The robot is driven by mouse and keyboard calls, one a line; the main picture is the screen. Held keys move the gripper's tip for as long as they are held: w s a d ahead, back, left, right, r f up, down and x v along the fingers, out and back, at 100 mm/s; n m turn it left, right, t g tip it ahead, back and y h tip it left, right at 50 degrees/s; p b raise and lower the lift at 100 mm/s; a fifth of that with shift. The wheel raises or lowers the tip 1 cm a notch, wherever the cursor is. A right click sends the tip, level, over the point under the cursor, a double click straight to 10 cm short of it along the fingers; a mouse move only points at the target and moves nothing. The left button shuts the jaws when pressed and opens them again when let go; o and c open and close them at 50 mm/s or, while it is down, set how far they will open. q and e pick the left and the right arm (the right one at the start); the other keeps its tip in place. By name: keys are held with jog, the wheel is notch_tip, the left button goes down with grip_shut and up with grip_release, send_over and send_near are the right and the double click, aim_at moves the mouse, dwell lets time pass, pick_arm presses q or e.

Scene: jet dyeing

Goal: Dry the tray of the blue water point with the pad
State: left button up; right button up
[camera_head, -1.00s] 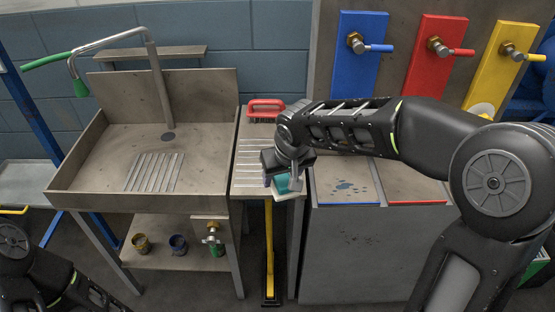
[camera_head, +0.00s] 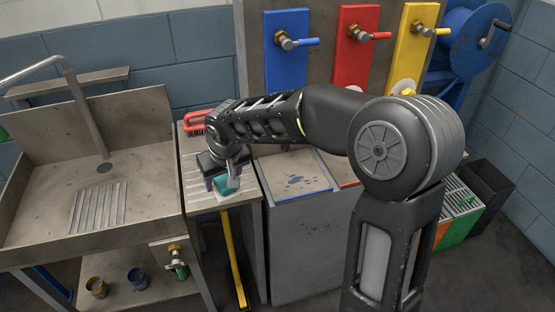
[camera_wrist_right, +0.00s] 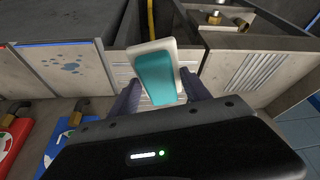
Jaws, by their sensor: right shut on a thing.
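My right gripper (camera_head: 224,180) is shut on the pad (camera_head: 229,187), a teal block with a white layer. In the right wrist view the pad (camera_wrist_right: 156,76) sits between the two fingers. It is over the front part of a slatted shelf (camera_head: 201,204), left of the blue water point; I cannot tell if it touches. The blue water point has a blue panel (camera_head: 286,50) with a tap and lever. Its tray (camera_head: 312,177) has a blue front edge and dark wet spots. The wet tray also shows in the right wrist view (camera_wrist_right: 88,58). My left gripper is out of view.
A red-handled brush (camera_head: 197,118) lies at the back of the shelf. A sink (camera_head: 130,200) stands to the left. The red (camera_head: 362,40) and yellow (camera_head: 411,45) water points are right of the blue one. My right forearm passes over the trays' back part.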

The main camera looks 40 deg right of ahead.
jog(key=w+d+f+m+b, duration=0.1)
jog(key=d+f, duration=0.1)
jog(key=d, duration=0.7)
jog(key=w+d+f+m+h+b, duration=0.1)
jog(key=w+d+f+b, duration=0.1)
jog(key=d, duration=0.8)
jog(key=shift+w+d+f+m, duration=0.2)
jog(key=shift+f+m, duration=0.2)
jog(key=shift+f, duration=0.35)
